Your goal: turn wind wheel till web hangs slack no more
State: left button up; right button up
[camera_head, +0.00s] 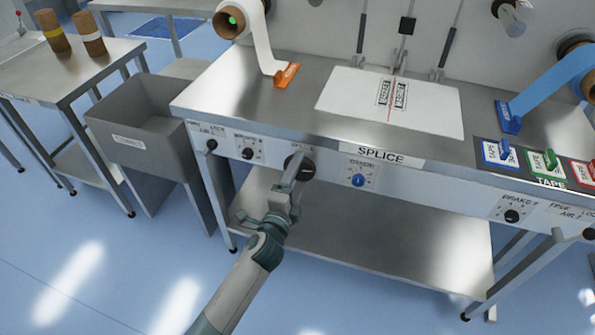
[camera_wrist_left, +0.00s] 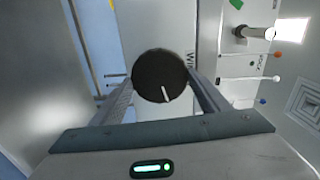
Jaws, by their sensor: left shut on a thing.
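The wind wheel is a round black knob (camera_head: 299,167) on the front panel of the steel bench, left of centre. My left gripper (camera_head: 291,184) is shut on it from the front. In the left wrist view the wheel (camera_wrist_left: 160,76) sits between the two fingers, with a short white mark pointing towards the gripper and the letters "WIN" beside it. A white web (camera_head: 261,38) runs from a roll (camera_head: 233,19) at the top down to an orange clamp (camera_head: 286,74). A printed white sheet (camera_head: 350,103) lies on the bench top. My right gripper is out of view.
Smaller panel knobs flank the wheel: a black one (camera_head: 248,153) to the left, a blue one (camera_head: 358,180) to the right. A blue strip (camera_head: 553,87) reaches a blue clamp (camera_head: 508,118). A grey bin (camera_head: 140,118) and side table (camera_head: 62,72) stand left. The floor before the bench is clear.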

pick_arm(q)
jog(key=m+p, duration=0.1)
jog(key=m, duration=0.4)
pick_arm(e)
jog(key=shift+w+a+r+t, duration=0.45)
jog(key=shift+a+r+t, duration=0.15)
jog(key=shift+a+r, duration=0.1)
pick_arm(q)
jog(key=shift+f, duration=0.1)
jog(key=o, duration=1.1)
jog(key=shift+c, duration=0.2)
jog(key=shift+s, duration=0.1)
jog(key=shift+s+a, duration=0.15)
jog(key=shift+s, duration=0.25)
jog(key=b+v, duration=0.1)
jog(key=v, duration=1.5)
jog(key=shift+s, duration=0.2)
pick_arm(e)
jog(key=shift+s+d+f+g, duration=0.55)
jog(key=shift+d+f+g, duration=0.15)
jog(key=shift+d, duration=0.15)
